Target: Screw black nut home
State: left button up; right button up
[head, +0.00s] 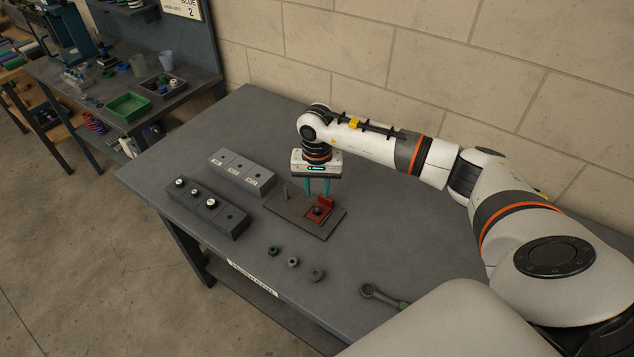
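My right gripper (317,190) points down with its two teal fingers apart and nothing visible between them. It hangs over the grey base plate (285,206), just above and behind a red bracket (325,204). A small dark round piece (318,210) sits in the red bracket; it may be the black nut, but it is too small to tell whether it is threaded on anything. A thin upright pin (286,192) stands on the plate's left part. My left gripper is not in view.
A green nut (272,250), a grey nut (293,262) and a larger grey nut (316,274) lie in front of the plate. A wrench (383,296) lies front right. Two grey blocks, one dark (205,208) and one lighter (241,172), stand to the left.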

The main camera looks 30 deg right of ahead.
aim_at(317, 208)
notch_tip(317, 208, down, 6)
jog(key=b, duration=0.3)
jog(key=shift+r, duration=0.15)
jog(key=shift+f+b, duration=0.6)
jog(key=shift+b, duration=0.1)
jog(key=n+b, duration=0.4)
jog(key=b, duration=0.1)
jog(key=shift+f+n, duration=0.3)
jog(key=shift+r+n, duration=0.2)
jog(key=shift+n, duration=0.5)
jog(key=n+b, duration=0.3)
jog(key=shift+f, duration=0.2)
jog(key=shift+r+n+b, duration=0.15)
jog(key=shift+n+b, duration=0.6)
jog(key=shift+n, duration=0.45)
jog(key=shift+r+n, duration=0.15)
jog(key=shift+n, duration=0.15)
grip_shut()
